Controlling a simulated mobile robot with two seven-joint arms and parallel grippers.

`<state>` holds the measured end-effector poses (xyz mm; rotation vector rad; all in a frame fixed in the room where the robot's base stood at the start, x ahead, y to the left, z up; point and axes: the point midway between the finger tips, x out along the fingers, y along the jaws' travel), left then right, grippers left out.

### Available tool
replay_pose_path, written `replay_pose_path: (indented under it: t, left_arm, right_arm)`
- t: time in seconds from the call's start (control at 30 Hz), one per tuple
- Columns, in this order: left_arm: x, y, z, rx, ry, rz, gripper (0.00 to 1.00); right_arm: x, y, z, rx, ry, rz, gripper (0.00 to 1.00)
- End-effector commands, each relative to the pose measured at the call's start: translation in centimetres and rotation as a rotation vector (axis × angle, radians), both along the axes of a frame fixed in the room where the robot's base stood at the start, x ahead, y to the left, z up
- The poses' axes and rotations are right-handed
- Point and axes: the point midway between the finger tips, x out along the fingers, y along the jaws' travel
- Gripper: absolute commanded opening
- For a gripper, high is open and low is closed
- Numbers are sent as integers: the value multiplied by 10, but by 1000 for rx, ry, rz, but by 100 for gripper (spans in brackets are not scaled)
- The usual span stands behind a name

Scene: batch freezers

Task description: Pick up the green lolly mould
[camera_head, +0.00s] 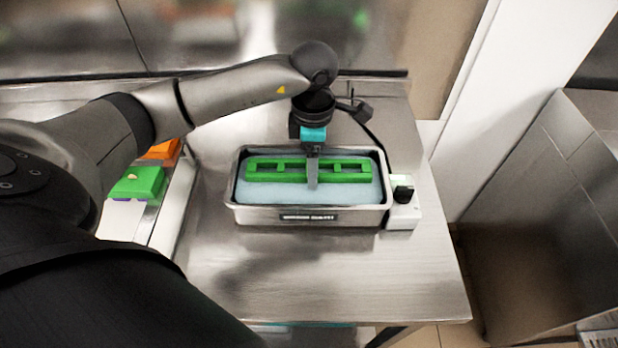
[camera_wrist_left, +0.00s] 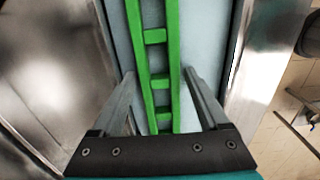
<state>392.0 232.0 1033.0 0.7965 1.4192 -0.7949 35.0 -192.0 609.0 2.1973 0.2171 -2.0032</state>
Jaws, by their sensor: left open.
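The green lolly mould (camera_head: 345,178) is a long ladder-shaped frame in a steel bath (camera_head: 258,215) of pale blue liquid. My left gripper (camera_head: 312,184) points down over the middle of the mould in the head view. In the left wrist view, the mould (camera_wrist_left: 159,82) runs between the two open fingers of my left gripper (camera_wrist_left: 160,74). One finger is on each side, and gaps show between the fingers and the mould's rails. I cannot tell how deep the fingertips reach. My right gripper is not in view.
A white box with a black knob (camera_head: 402,194) is at the bath's right side. Green (camera_head: 140,183) and orange (camera_head: 162,150) pieces lie at the left. The steel table (camera_head: 330,275) is clear in front of the bath. A wall is behind.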

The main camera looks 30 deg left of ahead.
Motion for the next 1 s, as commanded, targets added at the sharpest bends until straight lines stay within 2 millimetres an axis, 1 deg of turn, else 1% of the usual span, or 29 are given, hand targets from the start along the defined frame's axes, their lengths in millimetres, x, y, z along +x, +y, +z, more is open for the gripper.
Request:
replay_pose_path:
  t: [0.1, 0.2, 0.3, 0.4, 0.57, 0.67, 1.0]
  left_arm:
    - [-4, 5, -18, 0, 7, 3, 78]
    - [-4, 6, -33, -1, 5, 1, 78]
    - [-4, 6, -43, -1, 3, 1, 78]
    - [-4, 6, -46, -1, 2, 0, 78]
    - [-3, 6, -46, -1, 1, 0, 78]
    - [-3, 6, -46, -1, 1, 0, 68]
    - [-3, 6, -45, -1, 1, 1, 30]
  right_arm:
    - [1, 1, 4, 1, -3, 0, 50]
    - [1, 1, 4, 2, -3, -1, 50]
    - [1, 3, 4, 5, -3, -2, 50]
    - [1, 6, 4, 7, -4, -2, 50]
    - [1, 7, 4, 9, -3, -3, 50]
    - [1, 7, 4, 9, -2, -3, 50]
    - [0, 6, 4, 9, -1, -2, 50]
